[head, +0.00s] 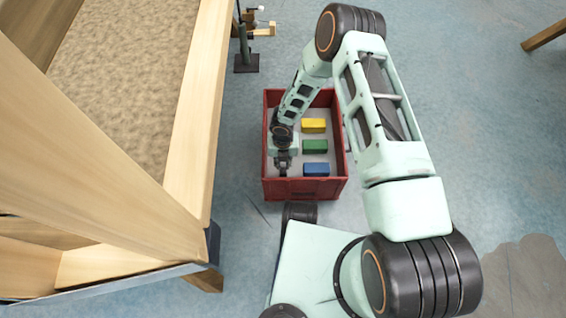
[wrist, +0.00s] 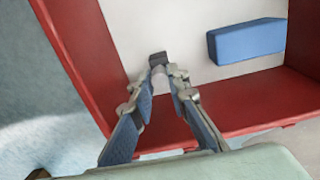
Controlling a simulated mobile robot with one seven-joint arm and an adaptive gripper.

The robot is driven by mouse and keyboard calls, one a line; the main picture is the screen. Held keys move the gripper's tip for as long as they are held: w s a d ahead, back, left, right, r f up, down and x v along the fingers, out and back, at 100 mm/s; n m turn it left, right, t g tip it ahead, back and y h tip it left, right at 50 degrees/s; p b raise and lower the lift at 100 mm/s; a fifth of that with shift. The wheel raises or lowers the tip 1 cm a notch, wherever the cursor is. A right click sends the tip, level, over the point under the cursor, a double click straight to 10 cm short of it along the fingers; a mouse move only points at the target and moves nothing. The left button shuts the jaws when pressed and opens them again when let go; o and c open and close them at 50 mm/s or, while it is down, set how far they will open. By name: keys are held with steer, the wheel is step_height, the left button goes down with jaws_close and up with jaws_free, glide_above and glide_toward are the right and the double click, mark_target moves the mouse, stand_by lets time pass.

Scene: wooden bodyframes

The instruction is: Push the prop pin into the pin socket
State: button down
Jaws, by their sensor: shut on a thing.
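My gripper (head: 283,168) points down inside the left part of a red crate. In the wrist view my gripper (wrist: 163,72) has its fingertips close together on a small dark piece (wrist: 157,58) over the pale crate floor. I cannot tell whether this piece is the prop pin; most of it is hidden by the fingers. A wooden fitting with a pale rod (head: 262,29) stands at the top of the head view, far from my gripper. I cannot make out the pin socket for certain.
The red crate (head: 305,190) holds a yellow block (head: 314,125), a green block (head: 315,146) and a blue block (head: 316,169) right of my gripper. A large wooden frame (head: 205,110) stands on the left. A dark stand (head: 246,62) is beyond the crate.

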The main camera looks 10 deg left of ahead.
mark_target(283, 165)
steer(key=shift+f+b, duration=0.5)
steer(key=shift+f, duration=0.7)
steer(key=c, duration=1.8)
jaws_free()
step_height(283, 165, up, 12)
